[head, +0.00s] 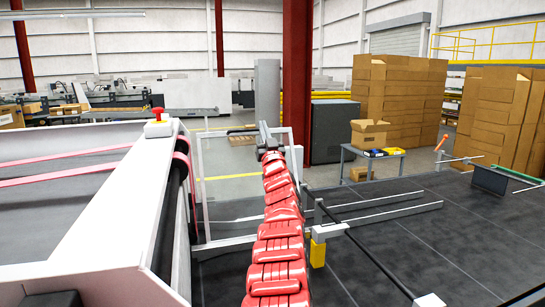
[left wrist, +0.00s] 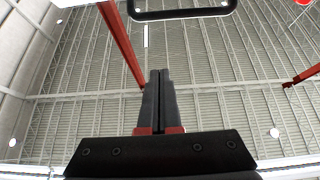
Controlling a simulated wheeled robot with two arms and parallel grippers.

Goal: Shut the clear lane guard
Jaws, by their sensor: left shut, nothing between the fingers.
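The clear lane guard (head: 232,180) is a see-through panel in a thin pale frame. It stands raised, nearly upright, beside the end of the white machine side in the head view. My left gripper (head: 264,128) is at the end of the red-covered arm, which overlaps the guard's right part and hides some of it. In the left wrist view its two dark fingers (left wrist: 155,75) are together with nothing between them. They point toward the ceiling. A dark rounded bar (left wrist: 185,14) crosses above the fingertips, apart from them; I cannot tell what it belongs to. My right gripper is not seen.
A red stop button (head: 157,113) sits on the white side panel (head: 115,210) at left. A dark rod (head: 365,250) with a yellow-marked bracket (head: 318,250) runs over the dark bed (head: 430,240) at right. Cartons (head: 395,105) stand behind.

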